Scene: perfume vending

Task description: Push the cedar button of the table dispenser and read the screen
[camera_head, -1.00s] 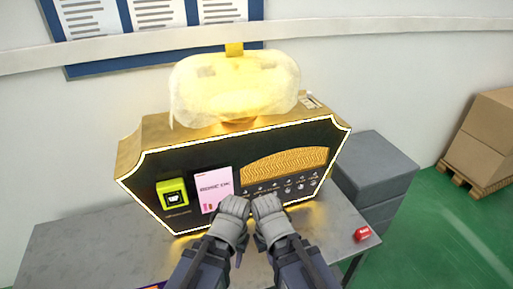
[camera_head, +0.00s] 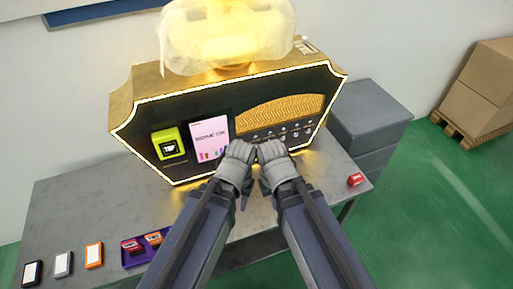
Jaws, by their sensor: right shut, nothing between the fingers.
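The table dispenser (camera_head: 150,107) stands on the grey table (camera_head: 80,205), with a gold case and a black front edged in light. Its pink-white screen (camera_head: 210,138) is lit, but its small text is hard to read. A row of small round buttons (camera_head: 296,134) lies right of the screen under a gold wavy panel (camera_head: 281,113). Their labels are too small to tell which is cedar. My left gripper (camera_head: 238,152) and right gripper (camera_head: 270,151) are side by side before the lower front, covering the row's left end. The right is shut and empty. The left's fingers are not clear.
A green-yellow card reader (camera_head: 169,144) is left of the screen. A purple tray (camera_head: 134,258) with red and orange items, and several small cards, lie at the table's front left. A red item (camera_head: 355,179) lies at the right edge. A grey cabinet (camera_head: 367,115) stands to the right.

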